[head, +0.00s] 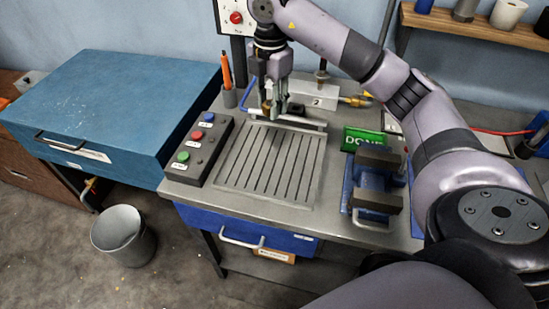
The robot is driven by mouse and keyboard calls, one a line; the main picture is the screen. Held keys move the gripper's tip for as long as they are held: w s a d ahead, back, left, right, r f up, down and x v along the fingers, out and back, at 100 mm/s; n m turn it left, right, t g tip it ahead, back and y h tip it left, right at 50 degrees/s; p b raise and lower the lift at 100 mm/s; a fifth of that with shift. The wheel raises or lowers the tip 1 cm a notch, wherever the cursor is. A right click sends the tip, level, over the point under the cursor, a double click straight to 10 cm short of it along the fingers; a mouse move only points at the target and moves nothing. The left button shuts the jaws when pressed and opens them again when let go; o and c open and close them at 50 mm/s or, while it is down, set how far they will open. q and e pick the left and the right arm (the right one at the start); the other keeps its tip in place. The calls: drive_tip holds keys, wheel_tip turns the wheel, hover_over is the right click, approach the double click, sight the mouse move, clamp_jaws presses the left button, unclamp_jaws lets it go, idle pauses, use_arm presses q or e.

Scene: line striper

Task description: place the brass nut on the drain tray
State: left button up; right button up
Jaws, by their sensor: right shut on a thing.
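The drain tray (224,180) is a grey ribbed plate set on the metal bench top, and it looks empty. My right gripper (276,112) points down just behind the tray's far edge. It is shut on a small dark, brassy thing (268,104), which I take to be the brass nut; the fingers hide much of it. I cannot tell whether it touches the surface below. My left gripper is out of view.
A button box (197,150) stands left of the tray, with a cup (229,97) holding an orange tool behind it. A blue vise (376,185) and a green "DONE" sign (364,139) stand to the right. A blue cabinet (110,95) adjoins the bench.

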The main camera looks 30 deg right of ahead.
drive_tip(key=m, duration=0.1)
drive_tip(key=d+m, duration=0.1)
drive_tip(key=m, duration=0.3)
drive_tip(key=shift+w+d+r, duration=0.2)
drive_tip(key=shift+w+r, duration=0.15)
drive_tip(key=shift+r, duration=0.05)
drive_tip(key=shift+d+m, duration=0.1)
drive_tip(key=shift+m, duration=0.2)
drive_tip(key=shift+f, duration=0.25)
wheel_tip(320, 180, down, 8)
hover_over(275, 159)
wheel_tip(275, 159, down, 6)
drive_tip(key=shift+f+p, duration=0.1)
drive_tip(key=shift+p, duration=0.35)
wheel_tip(275, 159, down, 5)
drive_tip(key=shift+r+p, duration=0.1)
drive_tip(key=shift+p, duration=0.4)
drive_tip(key=shift+f, duration=0.25)
